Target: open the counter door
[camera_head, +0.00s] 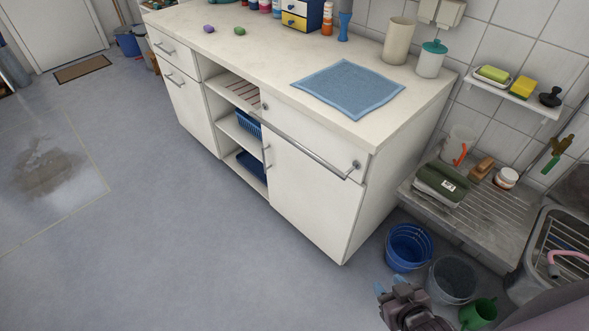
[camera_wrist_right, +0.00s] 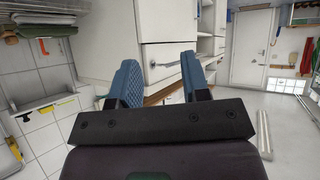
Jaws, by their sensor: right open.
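The white counter (camera_head: 240,48) has two doors below its top. The right door (camera_head: 312,200) is shut, with a short upright metal handle (camera_head: 267,157) near its left edge. The left door (camera_head: 188,112) is also shut and has a handle (camera_head: 174,80) near its top. My right gripper (camera_head: 390,286) is low at the bottom of the head view, right of and apart from the right door. In the right wrist view its two blue fingers (camera_wrist_right: 160,82) stand apart with nothing between them. White counter fronts show beyond them. My left gripper is not in view.
A metal rail (camera_head: 310,140) runs across the drawer front above the right door. A blue bucket (camera_head: 408,247), a grey bucket (camera_head: 452,280) and a green watering can (camera_head: 478,313) stand near my right gripper. The floor before the counter is clear.

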